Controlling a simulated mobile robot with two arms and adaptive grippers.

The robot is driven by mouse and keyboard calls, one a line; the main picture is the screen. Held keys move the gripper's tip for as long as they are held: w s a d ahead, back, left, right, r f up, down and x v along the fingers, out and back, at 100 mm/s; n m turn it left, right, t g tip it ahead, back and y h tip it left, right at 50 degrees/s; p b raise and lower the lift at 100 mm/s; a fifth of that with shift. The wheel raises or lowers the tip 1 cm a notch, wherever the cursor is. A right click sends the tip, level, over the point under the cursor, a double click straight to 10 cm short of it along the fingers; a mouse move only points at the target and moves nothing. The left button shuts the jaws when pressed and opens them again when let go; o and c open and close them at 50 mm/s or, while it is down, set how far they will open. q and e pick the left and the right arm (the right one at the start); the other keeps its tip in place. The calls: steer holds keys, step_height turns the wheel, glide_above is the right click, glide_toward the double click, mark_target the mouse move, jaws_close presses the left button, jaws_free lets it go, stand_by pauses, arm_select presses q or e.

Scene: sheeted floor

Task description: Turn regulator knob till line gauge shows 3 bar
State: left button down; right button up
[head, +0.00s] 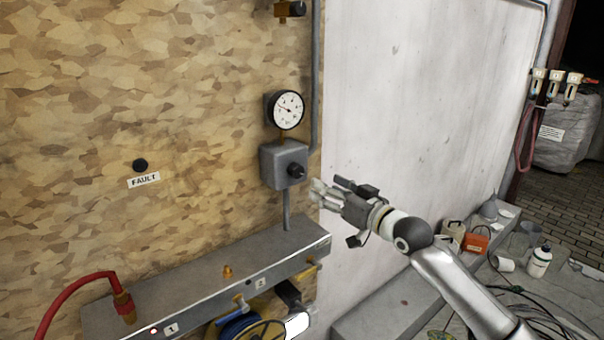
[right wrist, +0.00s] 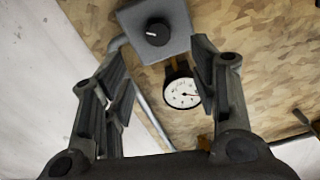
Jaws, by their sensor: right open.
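The black regulator knob (head: 296,171) sits on the front of a grey box (head: 277,163) on the wooden board. The round white line gauge (head: 287,110) is mounted just above the box; its needle points to the upper left, and the numbers are too small to read. My right gripper (head: 318,193) is in front of and slightly to the right of the knob, apart from it. In the right wrist view, the open fingers (right wrist: 160,95) are empty, with the knob (right wrist: 158,32) beyond them and the gauge (right wrist: 182,93) between them. My left gripper is not in view.
A grey manifold ledge (head: 215,285) with a red hose (head: 75,290) and valves runs below the box. A grey pipe (head: 316,75) runs along the board's edge. A FAULT label (head: 143,180) is at left. Bottles and cables clutter the floor at right.

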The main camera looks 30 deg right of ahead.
mark_target(299, 172)
steer(key=w+p, duration=0.1)
steer(key=w, duration=0.2)
steer(key=w+p, duration=0.1)
steer(key=w, duration=0.2)
steer(key=w+p, duration=0.1)
steer(key=w, duration=0.2)
steer(key=shift+w+a, duration=0.15)
steer(key=shift+a, duration=0.15)
steer(key=shift+w+a+f, duration=0.1)
steer(key=shift+w, duration=0.6)
steer(key=c, duration=1)
steer(key=shift+m+p, duration=0.3)
steer(key=shift+m, duration=0.6)
